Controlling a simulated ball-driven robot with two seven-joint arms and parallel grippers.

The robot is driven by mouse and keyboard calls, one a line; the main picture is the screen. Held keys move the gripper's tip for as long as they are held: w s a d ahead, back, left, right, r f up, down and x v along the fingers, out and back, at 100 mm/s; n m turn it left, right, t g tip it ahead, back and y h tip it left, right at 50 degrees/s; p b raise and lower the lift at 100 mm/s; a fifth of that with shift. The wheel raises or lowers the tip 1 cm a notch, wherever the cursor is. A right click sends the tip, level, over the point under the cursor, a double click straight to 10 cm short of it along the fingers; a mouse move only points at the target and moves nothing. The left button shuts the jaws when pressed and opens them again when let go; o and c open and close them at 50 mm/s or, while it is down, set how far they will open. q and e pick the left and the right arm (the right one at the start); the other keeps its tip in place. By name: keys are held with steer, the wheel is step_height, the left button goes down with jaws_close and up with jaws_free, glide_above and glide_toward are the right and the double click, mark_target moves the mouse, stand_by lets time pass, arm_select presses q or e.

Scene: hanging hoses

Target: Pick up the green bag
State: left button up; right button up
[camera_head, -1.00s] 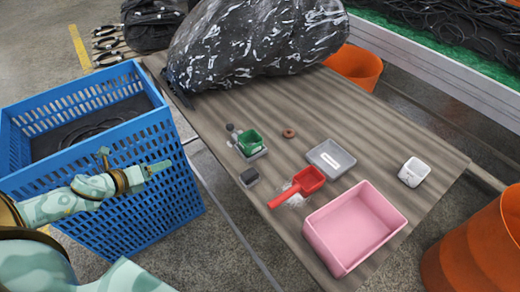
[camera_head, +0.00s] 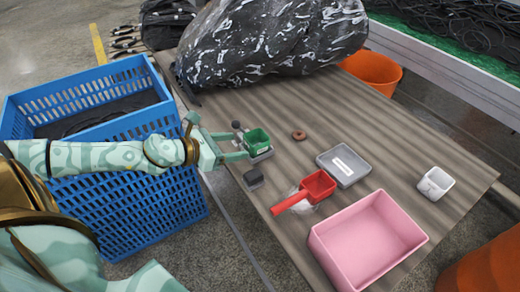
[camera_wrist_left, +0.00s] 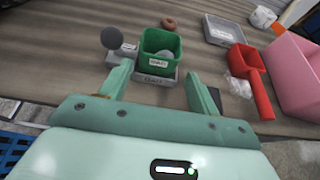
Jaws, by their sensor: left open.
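No green bag shows as such; the green thing is a small open-topped box (camera_head: 257,138) with a white label, upright on a grey base (camera_head: 262,156) at the table's left edge. In the left wrist view the green box (camera_wrist_left: 155,60) stands just beyond the fingertips, with something pale inside. My left gripper (camera_head: 238,146) is open and empty, at the left side of the box. My right gripper is not in view.
A dark round knob (camera_wrist_left: 115,38) stands just left of the box. A small dark block (camera_head: 253,178), red scoop (camera_head: 318,185), grey tray (camera_head: 344,165) and pink bin (camera_head: 368,240) lie nearby. A blue crate (camera_head: 150,215) stands under my left arm. Bare table lies behind the brown ring (camera_head: 299,134).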

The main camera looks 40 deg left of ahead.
mark_target(247, 144)
arm_select(q)
steer(key=shift+b+x, duration=0.4)
steer(key=shift+x, duration=0.55)
steer(key=b+x, duration=0.3)
steer(key=x, duration=0.1)
steer(key=shift+w+a+f, duration=0.15)
steer(key=shift+f, duration=0.05)
steer(key=shift+w+b, duration=0.25)
steer(key=shift+b, duration=0.1)
steer(key=shift+w+d, duration=0.1)
steer(key=shift+d, duration=0.1)
steer(key=c, duration=0.6)
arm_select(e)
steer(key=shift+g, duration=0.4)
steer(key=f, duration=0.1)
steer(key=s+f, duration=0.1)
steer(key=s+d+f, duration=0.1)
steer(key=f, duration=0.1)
